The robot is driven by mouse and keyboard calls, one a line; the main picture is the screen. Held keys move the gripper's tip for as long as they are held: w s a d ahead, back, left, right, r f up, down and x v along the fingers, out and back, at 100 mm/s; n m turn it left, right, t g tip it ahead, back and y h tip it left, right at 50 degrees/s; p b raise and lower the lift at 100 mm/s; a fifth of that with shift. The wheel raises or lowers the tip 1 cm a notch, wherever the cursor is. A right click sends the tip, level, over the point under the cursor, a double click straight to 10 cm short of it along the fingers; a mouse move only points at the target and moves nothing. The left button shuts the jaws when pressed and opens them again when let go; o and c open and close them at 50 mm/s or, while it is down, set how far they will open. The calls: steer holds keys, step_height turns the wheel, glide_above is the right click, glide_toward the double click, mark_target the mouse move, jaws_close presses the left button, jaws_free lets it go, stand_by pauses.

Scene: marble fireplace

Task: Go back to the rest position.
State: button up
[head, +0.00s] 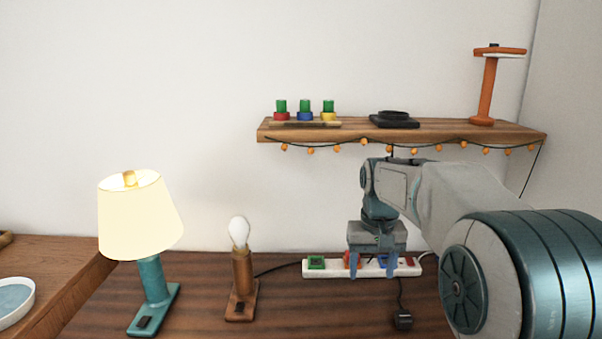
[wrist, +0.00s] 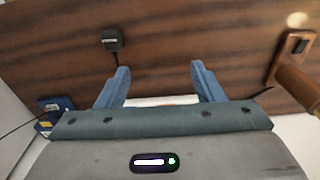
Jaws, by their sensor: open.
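My gripper (head: 372,268) points down over the white power strip (head: 337,268) on the wooden tabletop. Its two blue fingers are apart, with nothing visibly held between them. In the wrist view my gripper (wrist: 160,78) also shows open fingers, and a white piece of the strip (wrist: 158,101) shows between their bases. The strip carries coloured switches: a green one (head: 316,262) at the left, and red and blue ones partly behind the fingers. Whether the fingers touch the strip cannot be told.
A lit shaded lamp (head: 140,215) and a bare-bulb wooden lamp (head: 242,275) stand left. A black switch box (head: 403,320) lies in front of the strip. Above, a wooden shelf (head: 440,133) with hanging lights bears coloured pegs (head: 304,107), a black dish (head: 394,119) and an orange stand (head: 487,90).

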steer(key=s+r+t+p, duration=0.1)
steer(key=s+p, duration=0.4)
steer(key=s, duration=0.6)
steer(key=s+r+t+p, duration=0.1)
steer(key=s+r+p, duration=0.3)
steer(key=s, duration=0.7)
steer(key=shift+s+r+p, duration=0.15)
steer(key=shift+s+p, duration=0.05)
steer(key=shift+p, duration=0.8)
